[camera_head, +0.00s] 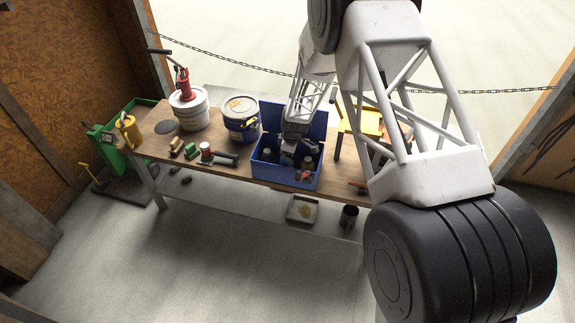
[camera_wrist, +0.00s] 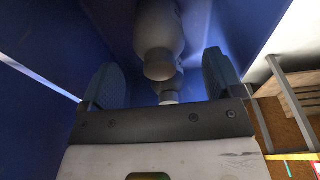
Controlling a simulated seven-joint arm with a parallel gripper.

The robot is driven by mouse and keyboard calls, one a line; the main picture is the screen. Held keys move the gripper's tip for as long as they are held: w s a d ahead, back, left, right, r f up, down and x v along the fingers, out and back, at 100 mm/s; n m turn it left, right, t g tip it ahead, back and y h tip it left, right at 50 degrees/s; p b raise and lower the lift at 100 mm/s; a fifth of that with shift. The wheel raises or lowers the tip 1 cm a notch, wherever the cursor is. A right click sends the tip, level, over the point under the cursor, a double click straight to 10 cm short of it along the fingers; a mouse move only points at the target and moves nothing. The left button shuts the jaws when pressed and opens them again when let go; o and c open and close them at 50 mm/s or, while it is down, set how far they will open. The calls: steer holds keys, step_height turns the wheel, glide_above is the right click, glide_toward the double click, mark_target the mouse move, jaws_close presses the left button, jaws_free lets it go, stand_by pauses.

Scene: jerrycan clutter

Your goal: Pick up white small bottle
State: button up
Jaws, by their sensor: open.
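A pale grey-white bottle (camera_wrist: 158,28) shows in the wrist view inside the blue crate (camera_wrist: 42,40), its rounded cap towards me. Part of a second white thing (camera_wrist: 168,96) shows just below that cap, mostly hidden. My gripper (camera_wrist: 160,64) is open, with one dark finger on each side of the bottle's cap end and visible space between. I cannot tell whether it touches the bottle. In the head view my gripper (camera_head: 287,152) reaches down into the blue crate (camera_head: 286,181) on the workbench. The white bottle is not clearly visible there.
Dark-topped bottles (camera_head: 267,154) and a red item (camera_head: 305,176) are in the crate near my gripper. A blue-white bucket (camera_head: 241,127) and a white bucket (camera_head: 190,112) stand left on the workbench (camera_head: 150,148). A yellow bin (camera_head: 361,121) stands right.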

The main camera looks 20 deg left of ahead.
steer(key=shift+a+f, duration=0.2)
steer(key=shift+f, duration=1.35)
steer(key=c, duration=1.1)
steer(key=shift+r, duration=0.15)
steer(key=shift+r, duration=4.9)
